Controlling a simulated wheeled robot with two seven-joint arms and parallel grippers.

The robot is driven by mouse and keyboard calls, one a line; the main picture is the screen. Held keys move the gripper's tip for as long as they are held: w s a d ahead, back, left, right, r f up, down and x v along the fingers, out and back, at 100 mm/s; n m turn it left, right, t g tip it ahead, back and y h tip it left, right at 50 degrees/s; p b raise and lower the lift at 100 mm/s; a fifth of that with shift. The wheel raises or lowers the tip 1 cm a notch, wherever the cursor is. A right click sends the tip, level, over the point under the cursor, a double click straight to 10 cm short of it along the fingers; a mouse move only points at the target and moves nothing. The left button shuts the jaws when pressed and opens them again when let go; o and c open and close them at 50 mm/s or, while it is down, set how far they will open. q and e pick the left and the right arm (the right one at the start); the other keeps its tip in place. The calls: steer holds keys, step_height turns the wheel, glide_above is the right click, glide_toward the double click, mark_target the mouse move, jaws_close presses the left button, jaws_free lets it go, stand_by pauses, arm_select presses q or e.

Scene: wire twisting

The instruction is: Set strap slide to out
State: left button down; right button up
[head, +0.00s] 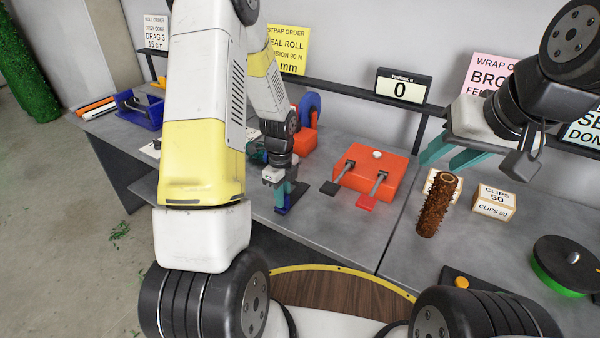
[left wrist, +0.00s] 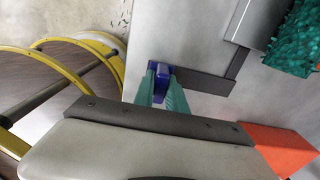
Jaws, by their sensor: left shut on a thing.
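A small blue handle (head: 282,197) sits at the front edge of the grey bench, on a flat dark plate (head: 297,194). My left gripper (head: 284,189) points down and is shut on the blue handle. In the left wrist view the blue handle (left wrist: 161,78) is between the two teal fingertips, at one end of a dark L-shaped bar (left wrist: 205,82). I cannot tell how far the slide is out. My right gripper (head: 447,157) is open and empty above the right side of the bench.
A red-orange box (head: 368,176) with two levers stands right of my left gripper. A brown rough cylinder (head: 437,206), a clips box (head: 494,201) and a dark round turntable (head: 568,262) stand further right. A blue tray (head: 141,111) is at far left.

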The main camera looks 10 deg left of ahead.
arm_select(q)
steer(key=shift+s+a, duration=0.15)
steer(key=shift+s, duration=0.2)
steer(key=c, duration=1.4)
jaws_free()
steer(key=shift+s, duration=0.1)
steer(key=shift+o, duration=0.2)
steer(key=shift+r, duration=0.15)
steer(key=shift+r, duration=0.35)
step_height(320, 180, up, 7)
